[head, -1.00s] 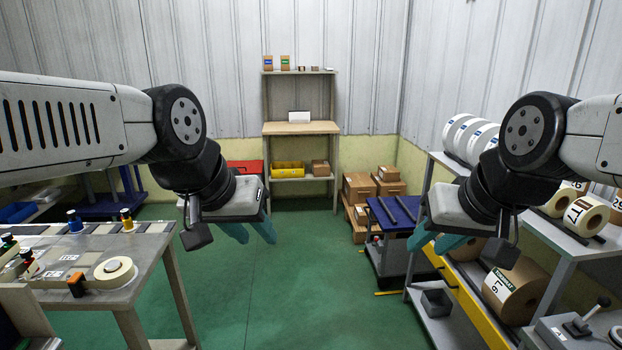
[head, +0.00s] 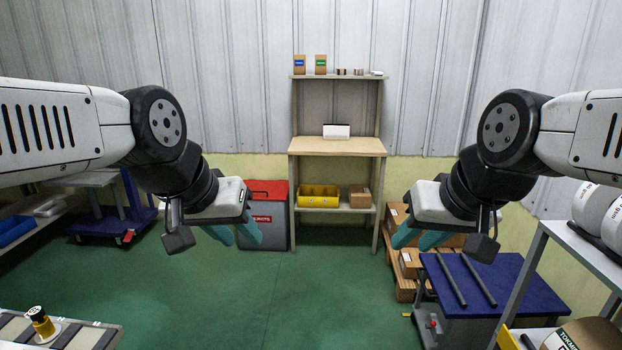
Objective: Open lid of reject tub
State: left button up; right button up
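The reject tub (head: 263,235) is a grey bin with a red label on its front, standing on the floor by the back wall, left of the wooden bench. Its red lid (head: 268,188) lies over the top and looks closed. My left gripper (head: 235,237) has teal fingers spread apart with nothing between them. It is in the air, well short of the tub, and covers part of the tub's left side in the head view. My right gripper (head: 421,240) is also open and empty, in front of the cardboard boxes.
A wooden bench (head: 337,146) with a yellow bin (head: 318,196) on its lower shelf stands right of the tub. A blue-topped cart (head: 510,283) and cardboard boxes (head: 408,260) are at right. A table corner (head: 95,335) is at lower left. Green floor (head: 300,300) is clear ahead.

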aim_at(262, 189)
jog(key=i+u, duration=0.1)
jog(key=i, duration=0.95)
jog(key=i+l+u, duration=0.1)
jog(key=i, duration=0.95)
jog(key=i+l+u, duration=0.1)
jog(key=i+u, duration=0.3)
jog(key=i+l+u, duration=0.35)
jog(key=i, duration=0.25)
jog(key=i+l+u, duration=0.8)
jog(key=i+l, duration=0.1)
